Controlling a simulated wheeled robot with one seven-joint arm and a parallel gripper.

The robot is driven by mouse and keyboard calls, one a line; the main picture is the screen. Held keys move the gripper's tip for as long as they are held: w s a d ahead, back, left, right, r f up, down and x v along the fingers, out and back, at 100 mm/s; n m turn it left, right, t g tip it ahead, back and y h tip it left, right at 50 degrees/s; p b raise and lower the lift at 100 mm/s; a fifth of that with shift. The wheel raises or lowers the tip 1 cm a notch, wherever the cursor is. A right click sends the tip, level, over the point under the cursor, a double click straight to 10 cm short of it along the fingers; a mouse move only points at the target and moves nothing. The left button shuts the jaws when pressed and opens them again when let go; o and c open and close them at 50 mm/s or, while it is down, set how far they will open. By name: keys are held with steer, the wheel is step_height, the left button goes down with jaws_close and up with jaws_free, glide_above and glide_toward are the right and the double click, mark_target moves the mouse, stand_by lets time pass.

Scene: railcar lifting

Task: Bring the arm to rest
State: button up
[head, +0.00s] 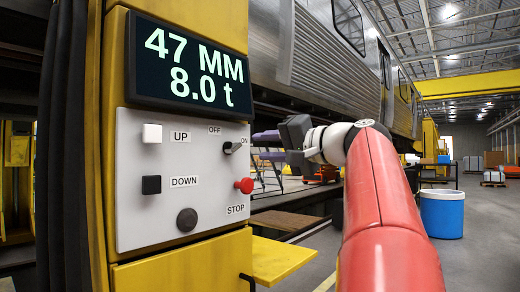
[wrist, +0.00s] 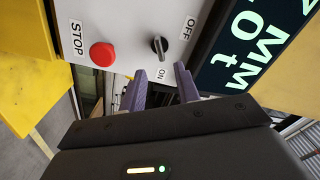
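My arm, red with a white wrist, reaches in from the lower right in the head view. My gripper (head: 267,147) is near the right edge of the grey control panel (head: 140,215), to the right of the rotary switch (head: 231,147). In the wrist view the two purple fingers of my gripper (wrist: 161,85) stand apart with nothing between them. The switch (wrist: 159,46) lies beyond the fingertips, and its handle points toward ON. The fingers look clear of it, though the exact gap is hard to tell. The display (head: 190,67) reads 47 MM and 8.0 t.
The panel carries a white UP button (head: 152,133), a black DOWN button (head: 151,185) and a red STOP button (head: 244,186). A yellow ledge (head: 280,260) juts out below. A railcar (head: 325,55) stands behind. A blue bin (head: 442,213) is at right, with open floor around it.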

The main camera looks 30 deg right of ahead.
stand_by(0.4)
steer(key=s+a+f+n+g+h, duration=0.1)
steer(key=s+a+f+g, duration=0.15)
steer(key=a+f, duration=0.65)
steer(key=s+a+f+n+g+h, duration=0.1)
steer(key=a+f+g, duration=0.35)
steer(key=f, duration=0.85)
steer(key=s+a+f+n+g+h, duration=0.2)
steer(key=s+f, duration=0.6)
steer(key=f, duration=0.4)
steer(key=s+a+f+n+g+h, duration=0.2)
steer(key=s+f, duration=0.5)
steer(key=f, duration=0.6)
steer(key=shift+s+a+n, duration=0.35)
steer(key=shift+a+n, duration=0.3)
steer(key=shift+n, duration=0.45)
steer(key=shift+f, duration=0.1)
